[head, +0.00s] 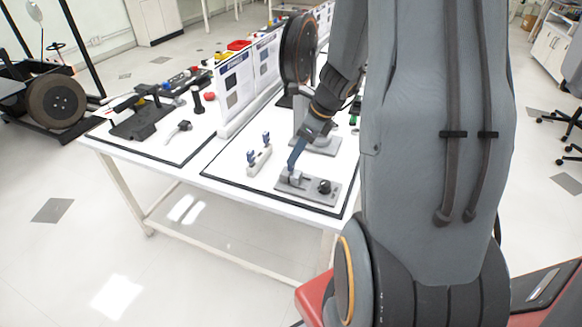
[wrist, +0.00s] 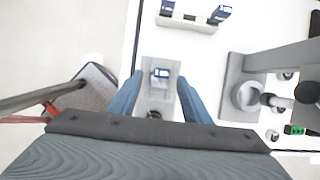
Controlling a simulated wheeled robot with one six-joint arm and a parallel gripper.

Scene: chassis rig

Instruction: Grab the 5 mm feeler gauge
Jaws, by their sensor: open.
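A white holder (head: 259,161) on the table carries two small blue-labelled pieces (head: 266,138), which look like feeler gauges. In the wrist view the holder (wrist: 188,23) is at the top, with one piece (wrist: 167,7) at its left and another (wrist: 221,14) at its right. The labels are too small to read, so I cannot tell which is 5 mm. In the head view my gripper (head: 294,166) is over the fixture.
A black knob (head: 324,186) stands on the fixture plate. A grey stand (wrist: 240,92) is right of my gripper in the wrist view. Upright panels (head: 248,78) divide the table. The table's front edge is close to the fixture.

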